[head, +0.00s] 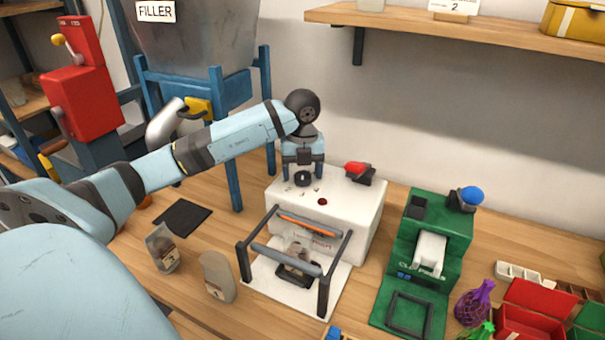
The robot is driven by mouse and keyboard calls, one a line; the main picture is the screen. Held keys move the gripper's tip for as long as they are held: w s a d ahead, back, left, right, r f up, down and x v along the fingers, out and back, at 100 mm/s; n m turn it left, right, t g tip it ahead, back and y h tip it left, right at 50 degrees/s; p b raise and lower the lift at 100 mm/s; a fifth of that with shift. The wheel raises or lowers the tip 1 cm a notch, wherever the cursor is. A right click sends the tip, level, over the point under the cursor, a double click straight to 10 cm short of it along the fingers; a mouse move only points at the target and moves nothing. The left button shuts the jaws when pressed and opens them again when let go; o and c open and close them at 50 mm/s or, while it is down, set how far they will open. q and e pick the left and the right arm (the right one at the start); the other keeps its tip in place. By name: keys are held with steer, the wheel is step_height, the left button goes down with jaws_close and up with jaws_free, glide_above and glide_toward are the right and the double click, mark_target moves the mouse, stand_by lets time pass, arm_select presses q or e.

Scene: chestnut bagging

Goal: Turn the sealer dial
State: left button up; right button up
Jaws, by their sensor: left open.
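The sealer (348,207) is a white box on the bench with an orange bar and a black front frame. Its black dial (302,179) is on the top face, with small pale marks in front of it and a small dark red button (322,202) nearby. My left gripper (303,173) points down over the top of the sealer, its two light blue fingers apart, one on each side of the dial as seen here. I cannot tell whether the fingers touch the dial. My right gripper is not in view.
A red-topped black part (358,171) stands on the sealer's back right. A bag (297,249) lies within its frame. Two bags (163,247) (217,276) stand to the left. A green machine (427,245) stands right; the filler (190,45) rises behind my left arm.

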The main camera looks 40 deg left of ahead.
arm_select(q)
steer(key=shift+f, duration=0.35)
steer(key=c, duration=0.9)
steer(key=m, duration=0.4)
steer(key=m+b, duration=0.1)
steer(key=m, duration=0.4)
steer(key=shift+m, duration=0.4)
